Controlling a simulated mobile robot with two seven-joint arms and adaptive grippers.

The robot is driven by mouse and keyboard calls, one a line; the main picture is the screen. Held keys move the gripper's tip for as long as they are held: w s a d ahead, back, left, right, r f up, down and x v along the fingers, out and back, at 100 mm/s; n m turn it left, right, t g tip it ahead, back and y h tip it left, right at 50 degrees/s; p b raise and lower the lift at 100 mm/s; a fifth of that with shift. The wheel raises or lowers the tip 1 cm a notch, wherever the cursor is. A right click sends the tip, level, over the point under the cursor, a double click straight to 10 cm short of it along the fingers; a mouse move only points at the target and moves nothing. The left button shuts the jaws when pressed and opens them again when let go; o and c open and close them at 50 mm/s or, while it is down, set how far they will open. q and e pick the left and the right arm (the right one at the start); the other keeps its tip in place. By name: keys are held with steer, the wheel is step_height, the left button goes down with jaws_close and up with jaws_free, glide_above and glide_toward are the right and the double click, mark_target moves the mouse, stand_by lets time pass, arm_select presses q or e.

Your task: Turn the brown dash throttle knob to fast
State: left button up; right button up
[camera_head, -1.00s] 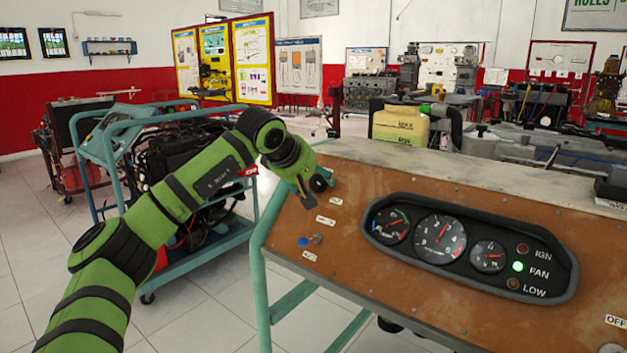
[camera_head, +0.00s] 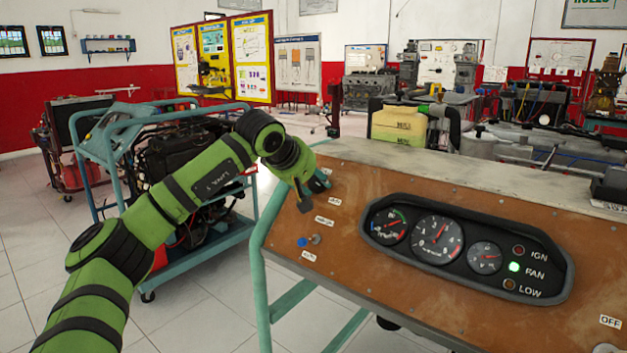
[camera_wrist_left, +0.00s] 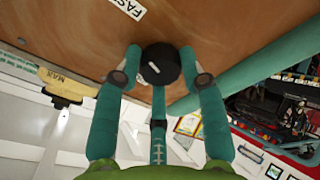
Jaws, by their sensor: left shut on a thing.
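The throttle knob (camera_wrist_left: 161,66) is round and black with a short white mark, on the brown dash (camera_wrist_left: 200,22). In the wrist view it sits between the fingertips of my left gripper (camera_wrist_left: 160,60), which is shut on it from both sides. A white label reading FAST (camera_wrist_left: 127,7) is at the top, left of the knob. In the head view my left gripper (camera_head: 316,186) is at the upper left corner of the dash (camera_head: 345,280) and mostly hides the knob. My right gripper is not in view.
A gauge cluster (camera_head: 465,245) with a lit green FAN lamp is right of the gripper. A blue knob (camera_head: 302,242) and small labels are below it. A teal engine stand (camera_head: 190,255) stands behind my left arm. A yellow tank (camera_head: 400,125) is behind the dash.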

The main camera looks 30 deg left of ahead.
arm_select(q)
steer(key=shift+a+r, duration=0.2)
steer(key=shift+a, duration=0.05)
stand_by(0.5)
steer(key=o, duration=1.1)
steer(key=shift+o, duration=0.2)
steer(key=shift+w+a+f, duration=0.1)
steer(key=shift+f, duration=0.1)
steer(key=shift+s+d+r, duration=0.2)
steer(key=v, duration=1.1)
steer(key=shift+s, duration=0.25)
